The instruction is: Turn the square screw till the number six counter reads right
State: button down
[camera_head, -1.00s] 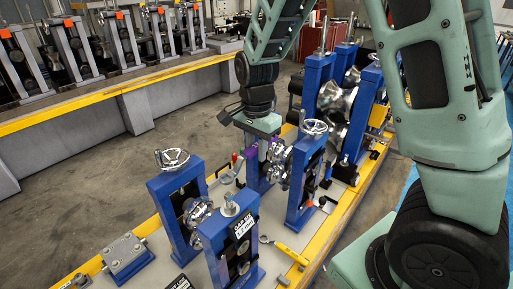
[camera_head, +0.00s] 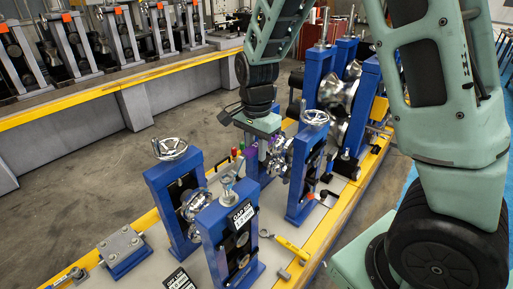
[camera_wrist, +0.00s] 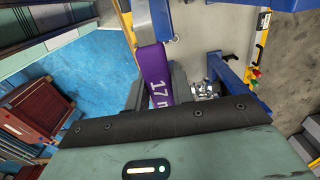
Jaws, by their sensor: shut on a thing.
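My gripper (camera_head: 262,138) hangs over the middle of the bench, beside the blue stand with a handwheel. In the wrist view it is shut on a purple strip-like tool (camera_wrist: 155,72) marked 17 with a partly hidden unit. The tool points away from the fingers toward a blue frame; its far end and any contact with a screw are hidden or too small to tell. A placard on the front blue stand (camera_head: 243,217) carries small lettering, seemingly a gap value. I cannot identify the square screw or the number six counter.
Blue roller stands (camera_head: 307,178) with shiny rollers line the yellow-edged bench. A yellow-handled tool (camera_head: 291,246) lies at its front. A blue block with a metal plate (camera_head: 123,247) sits at left. A row of grey stands (camera_head: 120,38) is behind. Bare floor separates the benches.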

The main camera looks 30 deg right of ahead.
jog(key=shift+f+b, duration=0.6)
jog(key=shift+f, duration=0.4)
jog(key=w+n, duration=0.1)
jog(key=w+a+n, duration=0.1)
jog(key=w+n, duration=0.1)
jog(key=shift+a+n, duration=0.25)
jog(key=shift+n, duration=0.05)
jog(key=w+a+n+p, duration=0.2)
jog(key=w+a+n, duration=0.2)
jog(key=a+n, duration=0.4)
jog(key=shift+w+a+n, duration=0.2)
jog(key=shift+w+n, duration=0.05)
jog(key=shift+n, duration=1.05)
